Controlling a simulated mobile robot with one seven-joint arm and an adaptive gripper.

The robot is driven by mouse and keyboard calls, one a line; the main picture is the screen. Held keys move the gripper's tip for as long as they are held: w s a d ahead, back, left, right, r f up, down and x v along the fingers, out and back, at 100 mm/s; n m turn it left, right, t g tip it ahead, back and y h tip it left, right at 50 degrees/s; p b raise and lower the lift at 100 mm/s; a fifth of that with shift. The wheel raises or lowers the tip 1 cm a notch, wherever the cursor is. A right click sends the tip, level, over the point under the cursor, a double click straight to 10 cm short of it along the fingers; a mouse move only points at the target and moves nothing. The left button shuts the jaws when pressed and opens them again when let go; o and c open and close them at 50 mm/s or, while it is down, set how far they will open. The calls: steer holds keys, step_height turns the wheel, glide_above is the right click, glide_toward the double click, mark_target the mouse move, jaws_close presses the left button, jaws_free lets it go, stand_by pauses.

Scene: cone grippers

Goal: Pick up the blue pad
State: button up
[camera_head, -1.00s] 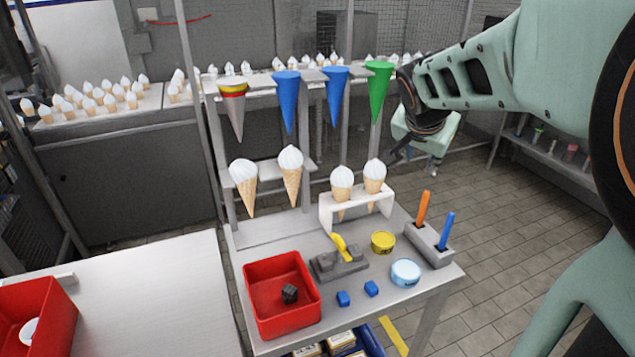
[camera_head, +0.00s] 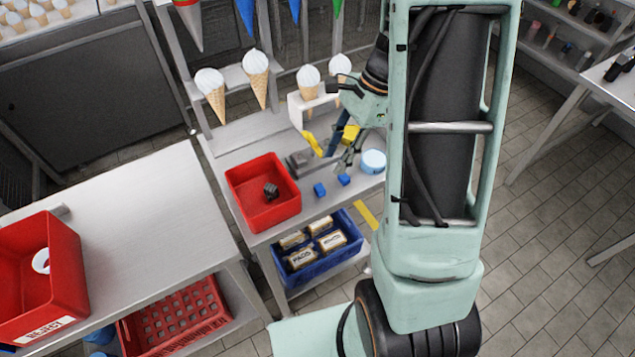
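Two small blue pads lie flat on the grey work table, the left one (camera_head: 320,190) and the right one (camera_head: 344,180), a little apart. My gripper (camera_head: 345,163) points down just above and behind the right pad. Its fingers look spread with nothing between them, though they are small in this view. Neither pad is visibly touched. A narrow dark blue part shows beside the fingers; I cannot tell what it is.
A red bin (camera_head: 262,215) with a dark block stands left of the pads. A grey block with a yellow handle (camera_head: 312,143), a yellow tin (camera_head: 350,134) and a light blue round tub (camera_head: 373,161) are close to my gripper. A cone rack (camera_head: 297,112) stands behind.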

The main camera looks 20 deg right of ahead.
mark_target(320, 188)
steer(key=x, duration=0.9)
steer(key=shift+w+f, duration=0.15)
steer(key=shift+f, duration=0.2)
steer(key=shift+c, duration=0.5)
steer(key=c, duration=0.5)
